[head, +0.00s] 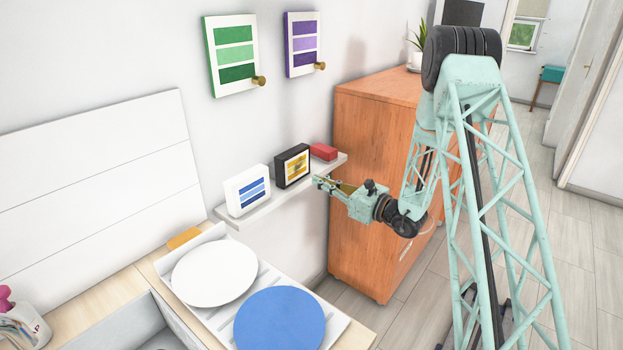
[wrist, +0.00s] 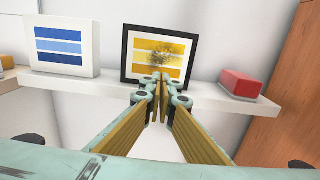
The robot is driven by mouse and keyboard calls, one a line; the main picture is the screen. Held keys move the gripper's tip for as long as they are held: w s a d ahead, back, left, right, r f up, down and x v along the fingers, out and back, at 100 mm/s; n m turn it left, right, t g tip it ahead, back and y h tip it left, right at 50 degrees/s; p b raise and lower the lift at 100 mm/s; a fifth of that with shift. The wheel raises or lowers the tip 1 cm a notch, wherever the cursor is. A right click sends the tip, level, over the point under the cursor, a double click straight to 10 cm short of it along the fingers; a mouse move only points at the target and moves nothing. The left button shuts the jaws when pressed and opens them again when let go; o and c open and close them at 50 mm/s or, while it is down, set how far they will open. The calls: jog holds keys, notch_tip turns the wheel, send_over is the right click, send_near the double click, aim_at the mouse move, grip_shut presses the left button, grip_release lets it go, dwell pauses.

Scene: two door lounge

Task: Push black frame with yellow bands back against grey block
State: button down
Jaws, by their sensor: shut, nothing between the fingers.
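The black frame with yellow bands (head: 292,166) stands upright on the white wall shelf (head: 281,186). In the wrist view the frame (wrist: 127,52) faces me, with a dark smudge on its yellow bands. My gripper (head: 317,182) is shut and empty. In the wrist view its fingertips (wrist: 160,78) overlap the lower middle of the frame's face; I cannot tell whether they touch it. In the head view they show to the right of the frame. I see no grey block; the space behind the frame is hidden.
A white frame with blue bands (head: 247,190) stands left of the black frame, and a red block (head: 323,152) lies to its right. An orange cabinet (head: 370,140) stands beside the shelf's right end. White (head: 214,272) and blue (head: 280,318) plates lie below on the counter.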

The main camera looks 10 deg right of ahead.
jog(key=p+v, duration=0.1)
jog(key=v, duration=0.6)
jog(key=shift+s+d, duration=0.1)
jog(key=shift+s, duration=0.05)
dwell(0.3)
jog(key=shift+r, duration=0.1)
